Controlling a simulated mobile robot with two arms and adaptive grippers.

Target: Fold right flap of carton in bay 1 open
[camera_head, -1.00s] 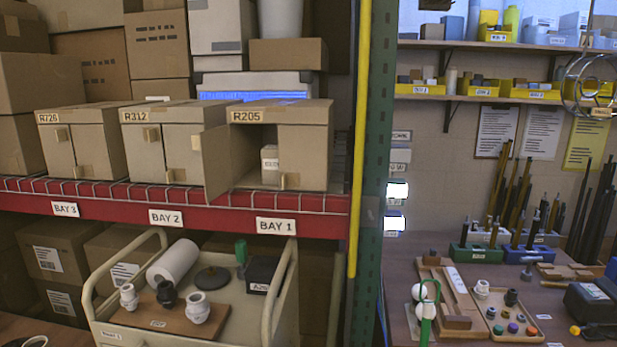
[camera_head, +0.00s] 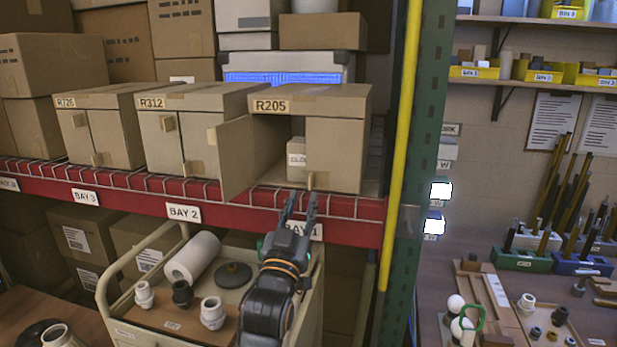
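The carton R205 (camera_head: 318,103) stands on the shelf above the BAY 1 label (camera_head: 317,231). Its left flap (camera_head: 246,157) is swung outward. Its right flap (camera_head: 336,153) is closed across the right part of the front, with a small tan tab (camera_head: 318,181) at its lower left edge. A small labelled box (camera_head: 297,152) shows inside the opening. My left gripper (camera_head: 299,202) is in front of the shelf edge, just below the opening and to the lower left of the tab. Its two fingers point up and are apart, with nothing between them. My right gripper is out of view.
Cartons R312 (camera_head: 190,98) and R726 (camera_head: 100,98) stand to the left. The red shelf beam (camera_head: 350,230) runs below the cartons. A yellow post (camera_head: 402,140) and green upright (camera_head: 430,120) stand right of R205. A cart (camera_head: 115,325) with parts is below.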

